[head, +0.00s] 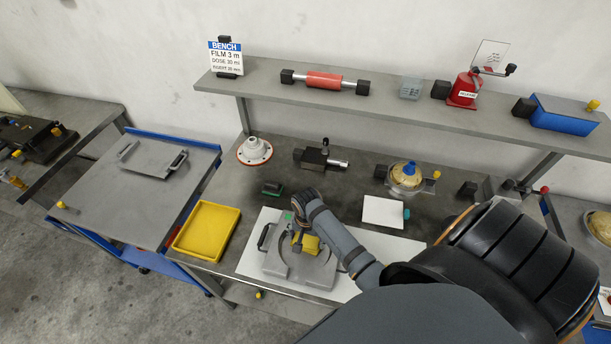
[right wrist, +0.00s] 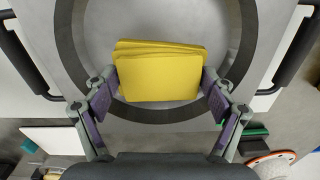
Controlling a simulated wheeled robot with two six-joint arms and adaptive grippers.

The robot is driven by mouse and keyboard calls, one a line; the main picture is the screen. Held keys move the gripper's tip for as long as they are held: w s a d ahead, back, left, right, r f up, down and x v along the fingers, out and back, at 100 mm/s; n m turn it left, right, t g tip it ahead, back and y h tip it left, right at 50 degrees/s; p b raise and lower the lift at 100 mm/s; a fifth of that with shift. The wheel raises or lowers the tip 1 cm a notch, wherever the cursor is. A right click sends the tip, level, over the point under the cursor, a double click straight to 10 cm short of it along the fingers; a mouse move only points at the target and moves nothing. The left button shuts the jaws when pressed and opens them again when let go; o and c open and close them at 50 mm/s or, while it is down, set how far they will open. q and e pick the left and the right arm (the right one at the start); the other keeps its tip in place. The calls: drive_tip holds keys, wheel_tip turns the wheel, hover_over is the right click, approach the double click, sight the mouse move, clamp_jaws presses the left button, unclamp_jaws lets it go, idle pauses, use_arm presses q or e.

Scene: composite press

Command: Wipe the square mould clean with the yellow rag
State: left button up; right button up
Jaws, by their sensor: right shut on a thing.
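The square mould (head: 316,275) is a flat grey plate with dark handles, lying on a white board on the bench. In the right wrist view the mould (right wrist: 225,20) shows a dark ring on its face. The yellow rag (head: 311,244) is a folded pad over the mould; it fills the middle of the right wrist view (right wrist: 160,75). My right gripper (head: 299,240) points down over the mould, its fingers (right wrist: 160,92) at both sides of the rag, shut on it. Whether the rag touches the mould is hard to tell. My left gripper is not in view.
A yellow tray (head: 207,231) stands left of the white board (head: 251,260). A similar handled plate (head: 150,160) lies on the cart at left. A shelf (head: 390,98) spans the back.

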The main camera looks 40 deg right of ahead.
sight(304, 256)
drive_tip(key=shift+s+d+f, duration=0.1)
drive_tip(key=shift+s, duration=0.2)
drive_tip(key=shift+s+a, duration=0.65)
drive_tip(key=shift+a, duration=0.05)
drive_tip(key=shift+s+a+r, duration=0.2)
drive_tip(key=shift+s+a, duration=0.55)
drive_tip(key=shift+a, duration=0.2)
drive_tip(key=shift+f, duration=0.1)
